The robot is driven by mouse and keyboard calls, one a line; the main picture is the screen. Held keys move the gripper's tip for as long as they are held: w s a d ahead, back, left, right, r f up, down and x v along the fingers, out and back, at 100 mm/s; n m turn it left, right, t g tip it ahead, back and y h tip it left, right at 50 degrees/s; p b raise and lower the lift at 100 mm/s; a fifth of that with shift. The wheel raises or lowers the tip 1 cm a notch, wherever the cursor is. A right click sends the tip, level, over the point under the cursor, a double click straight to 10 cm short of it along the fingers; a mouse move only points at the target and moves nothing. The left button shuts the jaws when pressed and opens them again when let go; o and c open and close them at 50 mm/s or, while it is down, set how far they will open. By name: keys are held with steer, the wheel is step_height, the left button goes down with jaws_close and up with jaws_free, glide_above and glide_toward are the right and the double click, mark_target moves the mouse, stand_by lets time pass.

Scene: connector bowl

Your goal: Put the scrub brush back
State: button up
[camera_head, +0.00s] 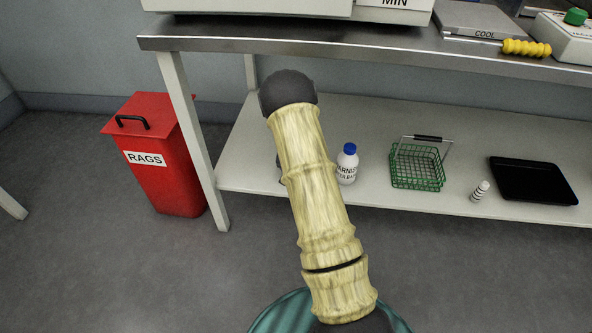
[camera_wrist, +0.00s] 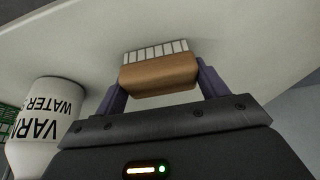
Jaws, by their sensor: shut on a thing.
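The scrub brush (camera_wrist: 158,74) has a tan wooden block and white bristles. In the wrist view it sits between the two dark purple fingers of my gripper (camera_wrist: 163,84), which is shut on it. The bristles point away from the gripper, toward the pale shelf surface. I cannot tell whether they touch it. In the head view my arm hides the brush and nearly all of my gripper, by the left part of the lower shelf (camera_head: 245,170).
A white varnish bottle (camera_head: 347,166) with a blue cap stands close by; it also shows in the wrist view (camera_wrist: 45,125). Further right are a green wire basket (camera_head: 417,166), a small striped object (camera_head: 480,191) and a black tray (camera_head: 532,180). A red rags bin (camera_head: 170,185) stands left.

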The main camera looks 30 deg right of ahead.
steer(key=o, duration=0.9)
steer(key=shift+f, duration=0.1)
steer(key=shift+o, duration=0.2)
steer(key=p+v, duration=0.5)
steer(key=v, duration=0.7)
steer(key=shift+p, duration=0.3)
